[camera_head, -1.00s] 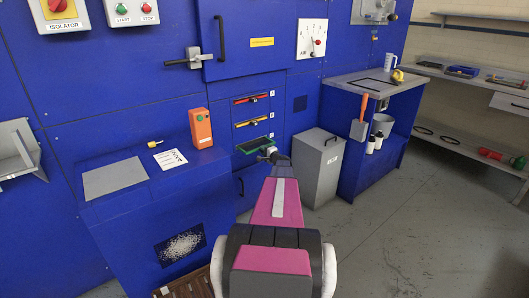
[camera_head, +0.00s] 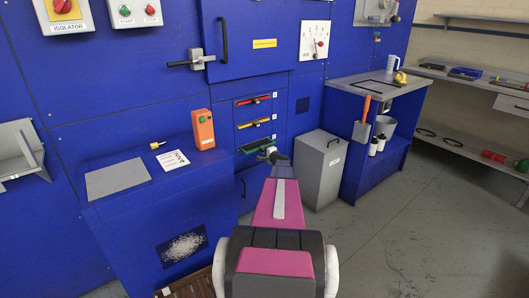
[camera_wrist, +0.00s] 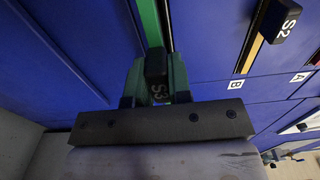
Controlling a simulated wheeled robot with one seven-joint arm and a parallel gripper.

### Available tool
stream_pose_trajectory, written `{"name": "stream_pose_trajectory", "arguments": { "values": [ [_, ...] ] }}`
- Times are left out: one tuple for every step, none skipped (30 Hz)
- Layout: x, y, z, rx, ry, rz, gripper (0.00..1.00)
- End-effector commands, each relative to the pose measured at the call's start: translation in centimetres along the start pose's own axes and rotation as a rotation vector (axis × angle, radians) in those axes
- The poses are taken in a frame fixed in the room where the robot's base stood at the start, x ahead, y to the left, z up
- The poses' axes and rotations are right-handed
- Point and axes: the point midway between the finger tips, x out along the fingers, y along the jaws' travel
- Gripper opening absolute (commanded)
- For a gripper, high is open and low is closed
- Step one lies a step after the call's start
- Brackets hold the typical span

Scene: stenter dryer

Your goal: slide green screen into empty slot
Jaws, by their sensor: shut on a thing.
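The green screen (camera_head: 254,146) is at the lowest slot of the blue machine front, below the red screen (camera_head: 254,99) and the yellow screen (camera_head: 253,123). Its black handle marked S3 (camera_wrist: 157,72) shows in the wrist view, with the green front strip (camera_wrist: 149,22) beyond it. My gripper (camera_wrist: 156,82) is shut on this handle, one finger on each side. In the head view my gripper (camera_head: 271,154) is at the right of the green screen, partly hidden by my arm. A dark gap runs beside the green strip; I cannot tell how deep the screen sits.
An orange box (camera_head: 203,130) stands on the blue ledge to the left. A grey bin (camera_head: 319,170) stands close to the right of my arm. A blue workbench (camera_head: 372,150) is farther right. The floor at the right is open.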

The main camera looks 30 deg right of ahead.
Motion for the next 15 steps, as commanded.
{"name": "stream_pose_trajectory", "arguments": {
  "values": [
    [0.16,-0.03,-0.01,0.0,0.0,-0.001,0.0],
    [0.22,-0.03,-0.02,0.0,0.0,-0.001,0.0],
    [0.3,-0.03,-0.01,0.0,0.0,-0.001,0.0],
    [0.36,-0.03,-0.01,0.0,0.0,-0.001,0.0],
    [0.43,-0.03,-0.02,0.0,0.0,-0.001,0.0],
    [0.52,-0.03,-0.02,0.0,0.0,-0.001,0.0],
    [0.58,-0.03,-0.02,0.0,0.0,-0.001,0.0],
    [0.64,-0.03,-0.01,0.0,0.0,-0.001,0.0],
    [0.73,-0.02,-0.02,0.0,0.0,-0.001,0.0],
    [0.79,-0.03,-0.02,0.0,0.0,-0.001,0.0],
    [0.86,-0.03,-0.02,0.0,0.0,-0.001,0.0],
    [0.94,-0.03,-0.02,0.0,0.0,-0.001,0.0],
    [1.0,-0.03,-0.02,0.0,0.0,-0.001,0.0],
    [1.06,-0.03,-0.02,0.0,0.0,-0.001,0.0],
    [1.15,-0.03,-0.02,0.0,0.0,-0.001,0.0]
  ]
}}
